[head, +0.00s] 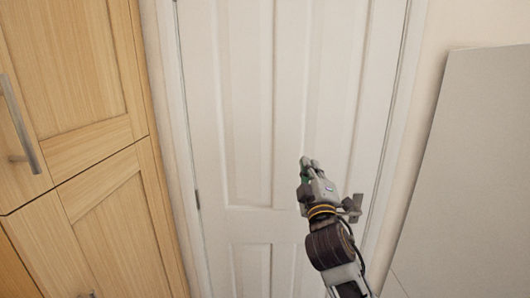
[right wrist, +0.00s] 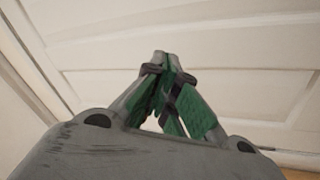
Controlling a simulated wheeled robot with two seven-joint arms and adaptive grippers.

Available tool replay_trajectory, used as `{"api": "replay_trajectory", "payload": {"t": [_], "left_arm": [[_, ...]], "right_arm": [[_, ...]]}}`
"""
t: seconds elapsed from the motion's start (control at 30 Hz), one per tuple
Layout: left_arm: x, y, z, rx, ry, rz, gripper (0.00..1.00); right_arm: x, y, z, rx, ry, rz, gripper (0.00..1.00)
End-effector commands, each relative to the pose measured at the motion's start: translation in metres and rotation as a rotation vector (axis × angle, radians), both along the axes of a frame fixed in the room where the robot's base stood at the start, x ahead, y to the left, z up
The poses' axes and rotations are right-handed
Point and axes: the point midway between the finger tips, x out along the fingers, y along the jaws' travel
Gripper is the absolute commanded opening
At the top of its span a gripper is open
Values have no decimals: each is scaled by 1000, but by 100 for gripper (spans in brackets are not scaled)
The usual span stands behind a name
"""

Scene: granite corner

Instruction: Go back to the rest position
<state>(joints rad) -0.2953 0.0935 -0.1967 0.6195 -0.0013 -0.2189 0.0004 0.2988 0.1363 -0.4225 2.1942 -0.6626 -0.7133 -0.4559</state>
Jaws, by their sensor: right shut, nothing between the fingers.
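My right gripper (head: 306,165) is raised in front of a closed white panelled door (head: 245,130), left of and a little above the door's metal lever handle (head: 353,207). My wrist partly overlaps the handle's near side in the head view. In the right wrist view the fingers of the right gripper (right wrist: 165,58) meet at their tips, with green pads and nothing between them. The door's pale panels (right wrist: 220,90) fill the background there. I cannot tell the exact gap between fingertips and door. My left gripper is not in view.
Light wooden cabinets (head: 75,75) with a bar handle (head: 20,125) stand close on the left. A large plain grey panel (head: 470,160) is on the right beside the cream wall (head: 455,25). A strip of wooden floor (right wrist: 298,173) shows at the wrist view's lower right.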

Motion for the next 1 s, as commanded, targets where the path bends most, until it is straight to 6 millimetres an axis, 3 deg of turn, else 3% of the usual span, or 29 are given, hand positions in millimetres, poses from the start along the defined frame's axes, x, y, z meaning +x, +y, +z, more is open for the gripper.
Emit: {"api": "replay_trajectory", "payload": {"t": [0.1, 0.47, 0.77, 1.0], "left_arm": [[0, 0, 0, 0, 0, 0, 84], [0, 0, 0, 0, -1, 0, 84], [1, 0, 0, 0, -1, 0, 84], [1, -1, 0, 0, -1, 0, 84]], "right_arm": [[-1, -15, -42, 83, 115, -11, 0], [-26, -52, -164, 324, 449, -61, 0], [-72, -75, -259, 510, 722, -132, 0], [-123, -87, -325, 646, 935, -206, 0]]}}
